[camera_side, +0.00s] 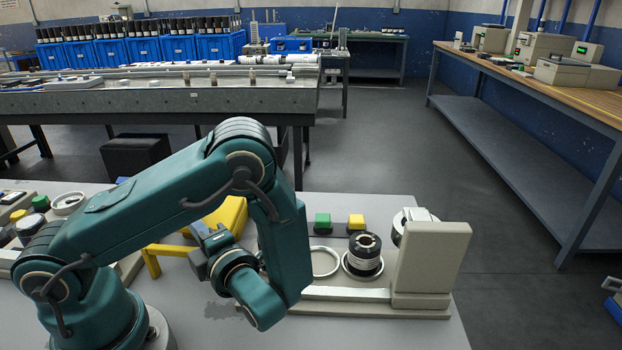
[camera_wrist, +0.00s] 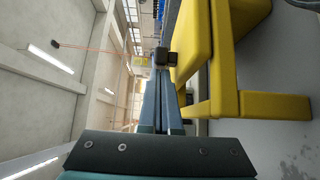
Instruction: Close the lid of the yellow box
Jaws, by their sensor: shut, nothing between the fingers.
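The yellow box (camera_side: 164,249) is on the grey table behind my arm, which hides much of it in the side view. A yellow slab (camera_side: 231,214), which looks like its lid, slopes above the box. In the wrist view, which is turned on its side, the slab (camera_wrist: 191,42) is right of my fingers and the box's yellow frame (camera_wrist: 272,105) is further right. My gripper (camera_wrist: 164,58) is shut and empty, its tips close to the slab's outer face. I cannot tell whether they touch. The side view shows my gripper (camera_side: 197,229) in front of the box.
A green block (camera_side: 322,222) and a yellow block (camera_side: 356,222) stand right of my arm. Near them are a black-and-white roll (camera_side: 364,253), a white ring (camera_side: 322,262) and a beige machine (camera_side: 432,259). The table's front right is clear.

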